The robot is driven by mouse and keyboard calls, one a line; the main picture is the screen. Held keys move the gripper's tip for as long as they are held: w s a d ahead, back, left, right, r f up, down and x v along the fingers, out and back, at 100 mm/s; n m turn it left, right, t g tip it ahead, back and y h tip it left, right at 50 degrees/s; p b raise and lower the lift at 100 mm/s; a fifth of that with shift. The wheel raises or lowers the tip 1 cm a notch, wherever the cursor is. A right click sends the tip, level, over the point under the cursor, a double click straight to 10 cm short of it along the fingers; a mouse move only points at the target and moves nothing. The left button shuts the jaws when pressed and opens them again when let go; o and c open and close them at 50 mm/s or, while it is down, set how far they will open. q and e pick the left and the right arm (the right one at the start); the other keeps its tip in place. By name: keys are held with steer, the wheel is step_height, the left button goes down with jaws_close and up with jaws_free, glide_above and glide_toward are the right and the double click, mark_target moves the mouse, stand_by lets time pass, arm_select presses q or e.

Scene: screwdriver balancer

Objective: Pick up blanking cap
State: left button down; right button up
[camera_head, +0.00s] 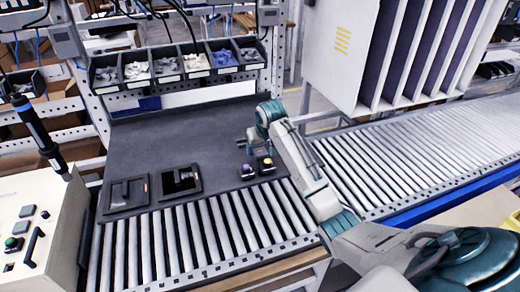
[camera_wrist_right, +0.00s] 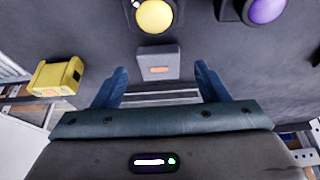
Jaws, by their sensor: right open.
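I cannot pick out the blanking cap for certain. A row of black bins (camera_head: 180,78) at the back holds small white, grey and blue parts (camera_head: 226,57), too small to identify. My right gripper (camera_head: 243,142) hangs over the right part of the dark mat (camera_head: 140,135). In the right wrist view its two blue fingers (camera_wrist_right: 158,88) are spread with nothing between them. Beyond the fingertips lies a small grey block (camera_wrist_right: 158,63) with an orange mark. My left gripper is not in view.
A yellow-topped unit (camera_head: 266,164) and a purple-topped unit (camera_head: 247,170) sit near the mat's front edge. Two black trays (camera_head: 109,200) (camera_head: 200,185) lie to the left. A roller conveyor (camera_head: 215,232) runs in front. A control box (camera_head: 20,205) stands at left.

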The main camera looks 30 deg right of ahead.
steer(key=shift+w+f, duration=0.15)
steer(key=shift+f, duration=0.3)
steer(key=shift+w+d+f, duration=0.1)
steer(key=shift+f, duration=0.45)
steer(key=shift+w, duration=0.15)
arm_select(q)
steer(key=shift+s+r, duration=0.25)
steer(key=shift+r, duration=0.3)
arm_select(e)
steer(key=c, duration=1.2)
